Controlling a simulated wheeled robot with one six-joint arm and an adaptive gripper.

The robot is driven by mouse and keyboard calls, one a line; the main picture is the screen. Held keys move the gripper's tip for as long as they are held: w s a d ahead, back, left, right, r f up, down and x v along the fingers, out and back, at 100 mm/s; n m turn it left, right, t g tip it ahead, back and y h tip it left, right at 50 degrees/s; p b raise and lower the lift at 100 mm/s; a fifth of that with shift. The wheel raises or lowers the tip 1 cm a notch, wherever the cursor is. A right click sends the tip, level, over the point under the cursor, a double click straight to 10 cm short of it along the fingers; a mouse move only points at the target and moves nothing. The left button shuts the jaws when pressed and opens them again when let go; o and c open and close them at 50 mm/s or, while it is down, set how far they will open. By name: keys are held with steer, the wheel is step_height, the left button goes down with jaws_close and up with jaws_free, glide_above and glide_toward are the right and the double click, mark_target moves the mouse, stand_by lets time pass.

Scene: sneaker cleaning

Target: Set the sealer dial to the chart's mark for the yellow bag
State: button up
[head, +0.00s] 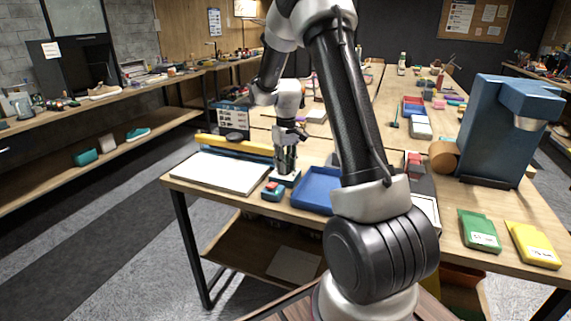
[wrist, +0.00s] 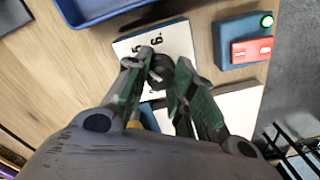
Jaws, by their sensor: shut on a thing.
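A black dial knob (wrist: 161,70) sits on a white plate (wrist: 178,38) with dark printed numerals, partly hidden by my fingers. My gripper (wrist: 162,82) is shut on the knob, one finger on each side. I cannot read the knob's exact setting. In the head view my gripper (head: 286,163) points down at the white dial plate (head: 284,181) near the table's front edge. The sealer (head: 236,146), with a yellow and blue bar, stands at the left. The yellow bag (head: 534,245) lies flat at the far right, its label too small to read.
A green bag (head: 480,231) lies beside the yellow one. A blue tray (head: 316,189) is right of the dial. A red button box (wrist: 251,50) with a green light is beside the plate. A blue machine (head: 504,128) stands at the right. A white board (head: 222,170) fronts the sealer.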

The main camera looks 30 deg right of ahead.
steer(key=o, duration=1.1)
steer(key=shift+c, duration=0.2)
steer(key=shift+r, duration=0.1)
step_height(320, 180, up, 12)
steer(key=shift+d, duration=0.1)
